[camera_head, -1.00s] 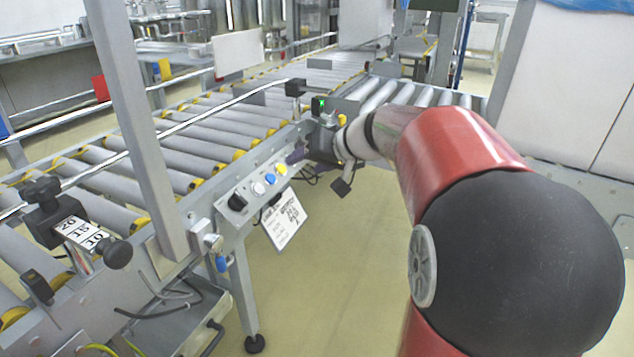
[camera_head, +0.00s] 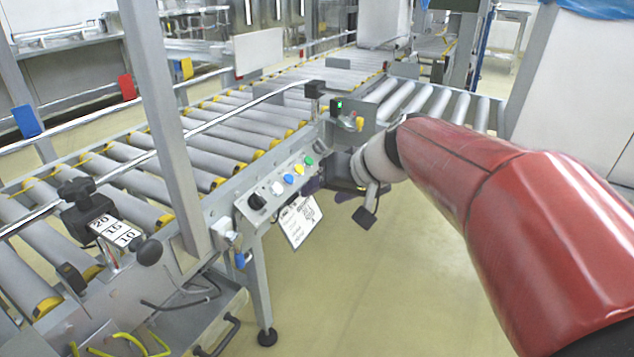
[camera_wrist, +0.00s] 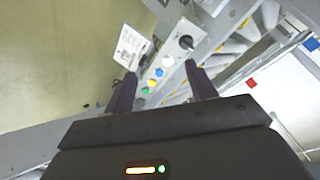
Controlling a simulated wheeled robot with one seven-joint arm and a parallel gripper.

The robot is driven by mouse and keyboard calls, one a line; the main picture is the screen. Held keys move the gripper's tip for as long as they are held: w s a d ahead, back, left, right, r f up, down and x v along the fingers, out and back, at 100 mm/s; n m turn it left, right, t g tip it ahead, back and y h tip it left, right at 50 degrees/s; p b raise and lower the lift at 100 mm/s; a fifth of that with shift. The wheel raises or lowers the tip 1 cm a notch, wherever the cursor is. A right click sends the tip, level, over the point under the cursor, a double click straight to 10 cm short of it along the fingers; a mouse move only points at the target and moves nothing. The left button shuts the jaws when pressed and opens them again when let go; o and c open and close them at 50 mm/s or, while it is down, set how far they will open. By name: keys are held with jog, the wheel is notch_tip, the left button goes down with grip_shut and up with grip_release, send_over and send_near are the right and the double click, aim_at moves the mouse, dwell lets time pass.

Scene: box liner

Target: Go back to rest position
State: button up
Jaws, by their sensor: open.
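My gripper (camera_wrist: 161,72) is open and empty in the wrist view, with two dark fingers apart. Between and beyond the fingertips is the control panel (camera_wrist: 172,68), with a black knob (camera_wrist: 186,43) and white, blue, yellow and green buttons. In the head view the panel (camera_head: 268,207) is on the side of the roller conveyor. My red arm (camera_head: 500,190) reaches in from the right, its wrist end just right of the panel. I cannot tell whether a fingertip touches the panel.
The roller conveyor (camera_head: 180,155) fills the left and back. A grey post (camera_head: 165,120) stands at its near edge. A white sign (camera_head: 300,222) hangs below the panel. A black-knobbed clamp with number labels (camera_head: 115,230) is at lower left. The floor (camera_head: 380,290) below my arm is clear.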

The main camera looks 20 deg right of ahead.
jog(key=s+a+f+g+h+p, duration=0.1)
jog(key=s+f+h+p, duration=0.1)
jog(key=s, duration=0.7)
jog(key=s+a+f+n+g+h+p, duration=0.1)
jog(key=s+f+h+p, duration=0.1)
jog(key=s, duration=0.7)
jog(key=shift+s+a+h, duration=0.2)
jog(key=shift+s+h, duration=0.05)
jog(key=shift+h, duration=0.05)
